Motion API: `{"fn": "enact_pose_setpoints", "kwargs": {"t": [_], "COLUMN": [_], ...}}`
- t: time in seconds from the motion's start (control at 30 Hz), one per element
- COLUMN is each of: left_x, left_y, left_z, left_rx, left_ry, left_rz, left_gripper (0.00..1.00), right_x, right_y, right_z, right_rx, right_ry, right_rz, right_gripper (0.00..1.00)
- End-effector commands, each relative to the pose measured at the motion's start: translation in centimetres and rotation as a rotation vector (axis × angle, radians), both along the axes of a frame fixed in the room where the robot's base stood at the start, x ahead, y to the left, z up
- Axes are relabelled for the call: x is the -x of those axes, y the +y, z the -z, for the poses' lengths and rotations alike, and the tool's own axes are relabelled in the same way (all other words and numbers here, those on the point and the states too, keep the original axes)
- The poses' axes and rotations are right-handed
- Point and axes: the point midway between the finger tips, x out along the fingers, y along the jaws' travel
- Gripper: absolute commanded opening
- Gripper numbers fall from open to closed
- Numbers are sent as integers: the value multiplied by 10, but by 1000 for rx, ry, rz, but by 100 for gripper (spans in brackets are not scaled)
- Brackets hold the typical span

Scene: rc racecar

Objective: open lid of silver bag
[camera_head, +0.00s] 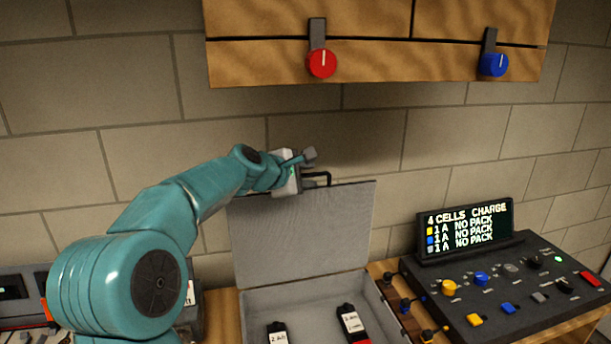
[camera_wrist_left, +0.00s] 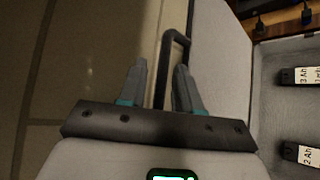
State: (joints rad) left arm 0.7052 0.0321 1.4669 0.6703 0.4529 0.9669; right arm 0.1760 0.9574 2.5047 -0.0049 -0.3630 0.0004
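The silver bag is a grey case (camera_head: 255,305) on the wooden bench, with its lid (camera_head: 300,235) standing up at the back, open. A black handle (camera_head: 322,177) sits on the lid's top edge. My left gripper (camera_head: 308,158) is at that top edge, beside the handle. In the left wrist view its two fingers (camera_wrist_left: 159,85) are apart, with one side of the handle (camera_wrist_left: 163,70) showing between them. I cannot tell whether they touch it. The lid also shows in the left wrist view (camera_wrist_left: 220,60). My right gripper is not in view.
Two dark battery packs, one left (camera_head: 277,333) and one right (camera_head: 352,325), lie in the case. A charger (camera_head: 520,290) with knobs and a display stands to the right. A wooden cabinet (camera_head: 380,60) with red and blue knobs hangs above. A brick wall is close behind.

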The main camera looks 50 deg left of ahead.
Motion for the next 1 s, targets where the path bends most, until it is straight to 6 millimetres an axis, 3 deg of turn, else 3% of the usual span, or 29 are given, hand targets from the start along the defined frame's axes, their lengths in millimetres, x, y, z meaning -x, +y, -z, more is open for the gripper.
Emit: {"fn": "enact_pose_setpoints", "kwargs": {"t": [0.27, 0.8, 1.0], "left_x": [7, 119, 140], "left_y": [0, -35, -42], "left_z": [-2, -52, -62], "left_rx": [-1, -3, -2], "left_ry": [1, -1, 0], "left_rz": [-1, -5, -2], "left_gripper": [36, 36, 36], "right_x": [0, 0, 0], "right_y": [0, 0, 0], "right_z": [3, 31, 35], "right_rx": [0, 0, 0], "right_ry": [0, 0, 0], "right_rz": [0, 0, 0], "right_gripper": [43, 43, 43]}}
